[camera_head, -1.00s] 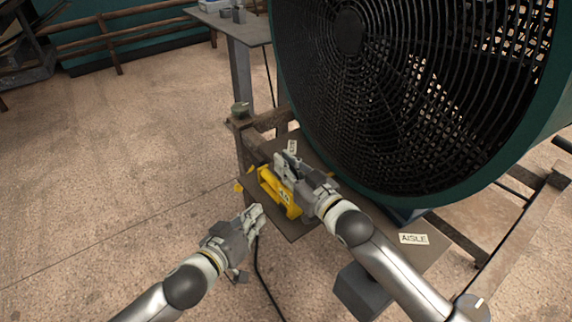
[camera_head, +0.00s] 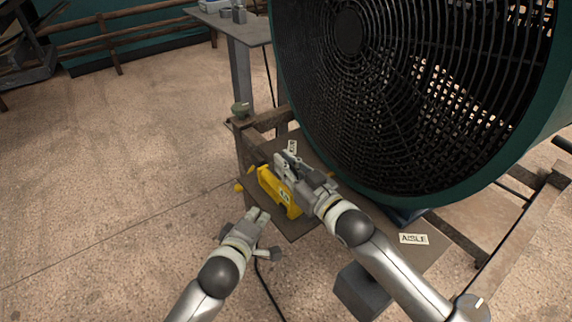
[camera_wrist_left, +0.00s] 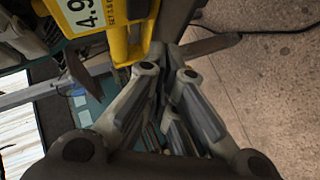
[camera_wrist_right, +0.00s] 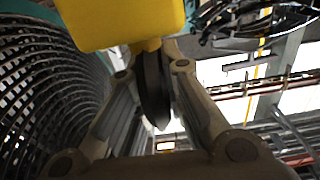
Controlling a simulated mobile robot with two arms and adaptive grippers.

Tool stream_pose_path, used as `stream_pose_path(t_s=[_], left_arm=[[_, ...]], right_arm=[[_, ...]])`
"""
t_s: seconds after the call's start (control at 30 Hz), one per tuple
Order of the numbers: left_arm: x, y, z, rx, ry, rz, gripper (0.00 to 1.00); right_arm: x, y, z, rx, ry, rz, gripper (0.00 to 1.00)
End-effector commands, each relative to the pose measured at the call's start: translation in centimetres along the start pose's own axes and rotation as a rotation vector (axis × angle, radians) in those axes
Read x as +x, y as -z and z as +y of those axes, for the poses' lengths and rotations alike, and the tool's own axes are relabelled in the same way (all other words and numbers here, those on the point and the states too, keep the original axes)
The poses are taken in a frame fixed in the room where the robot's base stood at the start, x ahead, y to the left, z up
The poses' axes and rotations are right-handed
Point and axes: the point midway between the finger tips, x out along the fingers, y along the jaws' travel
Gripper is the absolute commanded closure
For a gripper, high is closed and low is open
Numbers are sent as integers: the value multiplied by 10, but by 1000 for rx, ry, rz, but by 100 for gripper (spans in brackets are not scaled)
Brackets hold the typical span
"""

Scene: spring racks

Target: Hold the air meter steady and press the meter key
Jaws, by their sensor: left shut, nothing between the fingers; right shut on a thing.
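The yellow air meter (camera_head: 270,184) sits on a small dark shelf (camera_head: 301,229) in front of the big fan. Its display reads 4.9 in the left wrist view (camera_wrist_left: 84,14). My right gripper (camera_head: 284,160) is at the meter's top and shut on part of it; the yellow body shows above its fingers in the right wrist view (camera_wrist_right: 118,22). My left gripper (camera_head: 262,214) is shut and empty, just below and left of the meter. In the left wrist view its fingertips (camera_wrist_left: 172,52) are close beside the yellow frame. I cannot make out the meter key.
The large caged fan (camera_head: 400,100) stands behind and right of the meter. An AISLE label (camera_head: 413,239) lies on the shelf's right part. A dark cable (camera_head: 266,285) hangs to the floor. A grey table (camera_head: 235,28) stands at the back. The floor at left is clear.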

Motion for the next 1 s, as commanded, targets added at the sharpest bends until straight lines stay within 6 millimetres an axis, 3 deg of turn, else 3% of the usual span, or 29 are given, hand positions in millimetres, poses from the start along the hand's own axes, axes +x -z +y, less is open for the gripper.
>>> stream_pose_path(t_s=[0.3, 1.0], left_arm=[[18, -13, 13, 0, -1, 0, 100], [19, -14, 14, 2, 0, -1, 100]], right_arm=[[0, 0, 0, 0, 0, -1, 100], [0, 0, 0, 0, 0, -1, 100]])
